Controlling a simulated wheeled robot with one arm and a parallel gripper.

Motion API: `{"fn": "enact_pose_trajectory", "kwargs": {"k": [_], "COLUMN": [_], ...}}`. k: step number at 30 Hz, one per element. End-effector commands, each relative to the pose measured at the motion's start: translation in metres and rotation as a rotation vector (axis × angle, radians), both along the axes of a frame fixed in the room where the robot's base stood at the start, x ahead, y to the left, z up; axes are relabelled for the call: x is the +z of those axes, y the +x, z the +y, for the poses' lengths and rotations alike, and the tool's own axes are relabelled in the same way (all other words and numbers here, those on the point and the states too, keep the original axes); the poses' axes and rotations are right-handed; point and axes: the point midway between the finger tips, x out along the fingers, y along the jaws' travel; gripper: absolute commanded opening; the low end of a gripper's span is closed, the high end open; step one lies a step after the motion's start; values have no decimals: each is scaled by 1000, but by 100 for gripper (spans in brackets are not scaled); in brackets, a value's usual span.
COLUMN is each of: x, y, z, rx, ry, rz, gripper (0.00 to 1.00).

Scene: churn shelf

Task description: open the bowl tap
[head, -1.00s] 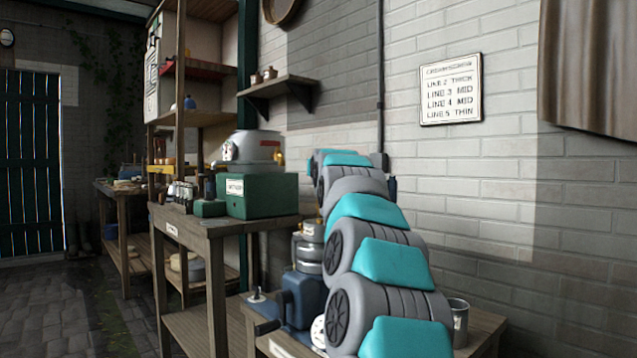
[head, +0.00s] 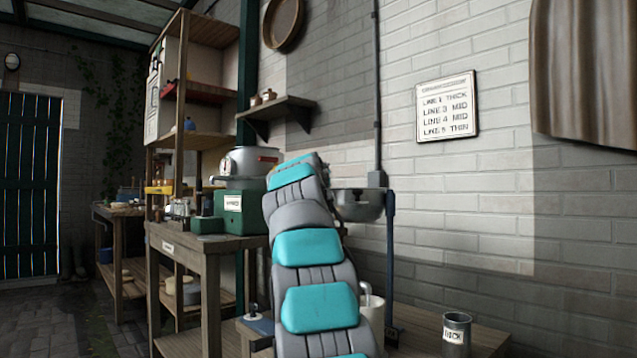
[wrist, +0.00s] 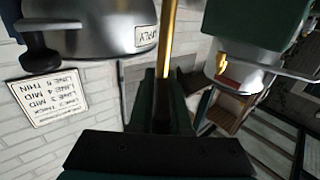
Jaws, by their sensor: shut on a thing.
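In the wrist view, which is turned nearly upside down, my gripper (wrist: 168,88) is shut on a slim brass-coloured bar (wrist: 168,40), which runs up out of the frame between the dark fingers. The bar looks like the tap's lever, but the tap's body and spout are not clear. A grey metal bowl (wrist: 85,30) with a paper label is close to the left of the bar. In the head view the metal bowl (head: 362,205) shows on a dark blue stand, partly behind my arm. My arm hides the gripper and tap there.
A green box (head: 240,210) with a silver pot (head: 249,162) stands on the left bench; the box also shows in the wrist view (wrist: 255,30). A lettered sign (head: 447,107) hangs on the wall.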

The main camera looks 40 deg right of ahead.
Motion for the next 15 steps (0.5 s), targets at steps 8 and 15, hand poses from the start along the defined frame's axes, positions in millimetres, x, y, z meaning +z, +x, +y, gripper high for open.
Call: {"fn": "enact_pose_trajectory", "kwargs": {"k": [8, 15], "x": [2, 4], "y": [-1, -1], "z": [0, 1], "rx": [-28, -49], "ry": [-1, -5], "rz": [-3, -5], "gripper": [0, 0]}}
